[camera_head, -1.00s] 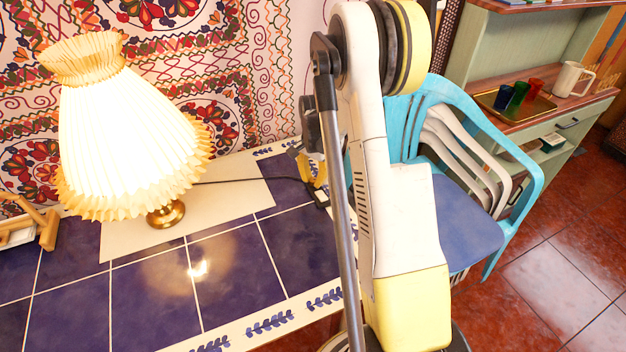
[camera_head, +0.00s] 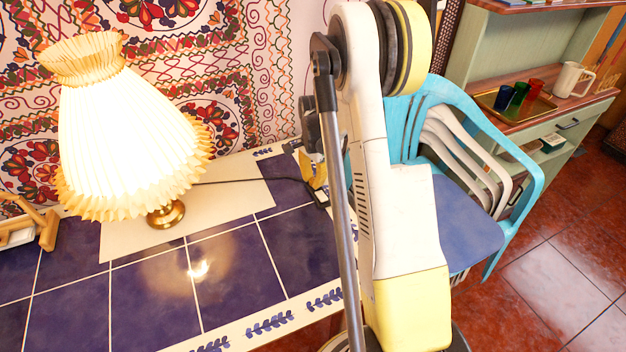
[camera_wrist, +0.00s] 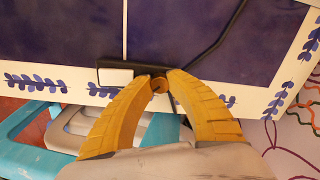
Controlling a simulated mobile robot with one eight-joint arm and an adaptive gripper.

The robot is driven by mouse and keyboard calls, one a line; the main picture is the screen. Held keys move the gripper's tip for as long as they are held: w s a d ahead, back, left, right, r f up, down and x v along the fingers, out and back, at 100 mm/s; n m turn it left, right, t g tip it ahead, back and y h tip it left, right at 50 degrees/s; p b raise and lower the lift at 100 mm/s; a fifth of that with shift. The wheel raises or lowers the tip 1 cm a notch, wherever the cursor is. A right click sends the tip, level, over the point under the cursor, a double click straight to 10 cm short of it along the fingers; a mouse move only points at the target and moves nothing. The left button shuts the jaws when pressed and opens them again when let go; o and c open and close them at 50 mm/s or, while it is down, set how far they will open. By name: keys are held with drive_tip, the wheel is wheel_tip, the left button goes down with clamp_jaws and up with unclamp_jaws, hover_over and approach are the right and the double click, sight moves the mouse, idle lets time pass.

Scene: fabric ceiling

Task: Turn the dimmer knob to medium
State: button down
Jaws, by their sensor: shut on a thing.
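The dimmer is a small dark box with a white section (camera_wrist: 116,77) and a round brownish knob (camera_wrist: 159,85) in the wrist view. It sits at the edge of the blue-tiled table, with a black cord (camera_wrist: 222,42) running from it. My gripper (camera_wrist: 158,80) has its two yellow fingers closed in on the knob from both sides. In the head view my gripper (camera_head: 316,172) is mostly hidden behind my arm, beside the dark dimmer (camera_head: 322,197). The lamp (camera_head: 125,140) is lit and stands on the table at the left; the cord leads to it.
Blue and white plastic chairs (camera_head: 440,110) stand close to the table at the right. A green cabinet (camera_head: 545,143) with cups on a tray is farther right. A patterned cloth (camera_head: 255,60) hangs behind the table. The tiled tabletop (camera_head: 230,270) is clear in front of the lamp.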

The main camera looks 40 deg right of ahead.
drive_tip(key=c, duration=1.5)
unclamp_jaws()
wheel_tip(320, 180, up, 12)
drive_tip(key=shift+s, duration=0.15)
